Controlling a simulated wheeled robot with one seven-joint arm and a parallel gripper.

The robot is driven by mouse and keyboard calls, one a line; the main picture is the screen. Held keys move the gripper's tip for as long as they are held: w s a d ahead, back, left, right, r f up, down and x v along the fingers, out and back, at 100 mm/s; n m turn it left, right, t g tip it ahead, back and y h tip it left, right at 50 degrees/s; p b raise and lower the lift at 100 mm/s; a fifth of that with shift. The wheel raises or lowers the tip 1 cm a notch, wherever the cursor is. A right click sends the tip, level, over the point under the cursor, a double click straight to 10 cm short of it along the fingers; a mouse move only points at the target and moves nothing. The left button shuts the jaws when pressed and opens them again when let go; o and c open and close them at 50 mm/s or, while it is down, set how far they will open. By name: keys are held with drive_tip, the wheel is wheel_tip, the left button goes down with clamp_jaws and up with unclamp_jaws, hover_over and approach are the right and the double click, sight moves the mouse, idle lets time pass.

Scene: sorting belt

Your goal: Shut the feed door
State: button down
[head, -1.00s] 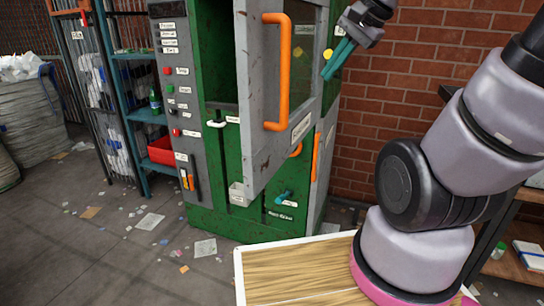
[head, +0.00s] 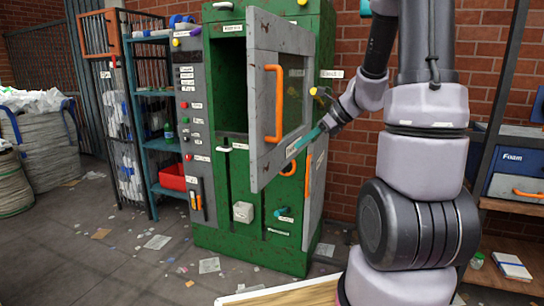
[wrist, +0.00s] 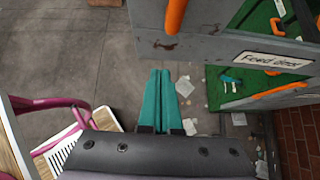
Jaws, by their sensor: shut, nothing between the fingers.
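The feed door (head: 259,95) is a grey, scuffed panel with a window and an orange vertical handle (head: 273,104). It stands swung open from the green machine (head: 250,235), whose dark opening shows at its left. My gripper (head: 298,147) has teal fingers, pressed together and empty. It is at the door's lower right part; in the head view I cannot tell whether it touches. In the wrist view the fingers (wrist: 167,85) point toward the door's lower edge, and the "Feed door" label (wrist: 268,61) shows to their right.
A grey control panel (head: 187,110) is on the machine's left side, beside blue shelves (head: 150,110) with a red bin (head: 173,177). Paper scraps lie on the floor. A brick wall (head: 345,50) is behind. A blue Foam box (head: 513,170) sits on a shelf at right.

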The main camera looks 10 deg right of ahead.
sight(265, 159)
drive_tip(key=shift+w+a+r+x, duration=0.25)
drive_tip(key=shift+r+x, duration=0.1)
drive_tip(key=shift+x, duration=1.45)
drive_tip(key=shift+w+a+r+x, duration=0.1)
drive_tip(key=shift+a+r+x, duration=0.15)
drive_tip(key=shift+x, duration=1.55)
drive_tip(key=shift+w+a+r+x, duration=0.2)
drive_tip(key=shift+r+x, duration=0.2)
drive_tip(key=shift+x, duration=1.4)
drive_tip(key=shift+w+a, duration=0.1)
